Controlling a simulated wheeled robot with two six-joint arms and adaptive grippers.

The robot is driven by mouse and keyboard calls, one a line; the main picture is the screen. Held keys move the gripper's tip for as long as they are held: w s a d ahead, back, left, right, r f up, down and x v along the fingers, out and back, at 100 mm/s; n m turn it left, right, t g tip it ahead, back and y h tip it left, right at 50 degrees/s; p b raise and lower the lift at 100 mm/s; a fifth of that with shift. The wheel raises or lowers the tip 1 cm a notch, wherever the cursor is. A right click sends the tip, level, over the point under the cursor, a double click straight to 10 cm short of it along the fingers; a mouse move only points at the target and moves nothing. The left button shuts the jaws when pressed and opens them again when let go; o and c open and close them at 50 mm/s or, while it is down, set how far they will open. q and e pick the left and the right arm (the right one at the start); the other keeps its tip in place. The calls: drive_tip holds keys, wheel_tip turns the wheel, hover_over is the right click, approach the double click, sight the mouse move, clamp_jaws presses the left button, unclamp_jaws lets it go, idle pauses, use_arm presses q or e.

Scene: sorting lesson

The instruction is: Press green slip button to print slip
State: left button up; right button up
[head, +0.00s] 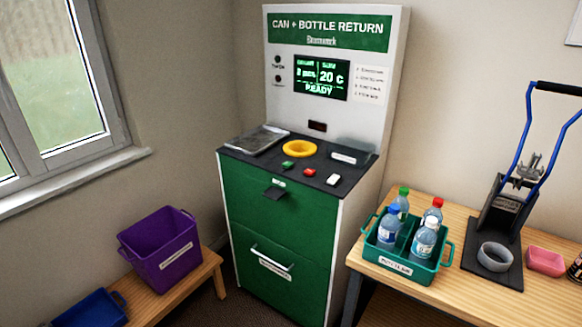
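The can and bottle return machine (285,230) stands in the corner, green in front with a white back panel. Its green button (288,165) sits on the dark top deck, left of a red button (309,172) and a white button (333,180). Nothing covers the green button. The lit screen (320,77) shows "20 c" and "READY"; its smaller text is hard to read. I see no printed slip. Neither of my grippers is in view.
A yellow ring (299,148) and a metal tray (256,139) are on the deck. A teal crate (391,262) with several bottles and a blue-handled press (503,207) stand on the right table. A purple bin (147,246) stands at left. Space above the buttons is clear.

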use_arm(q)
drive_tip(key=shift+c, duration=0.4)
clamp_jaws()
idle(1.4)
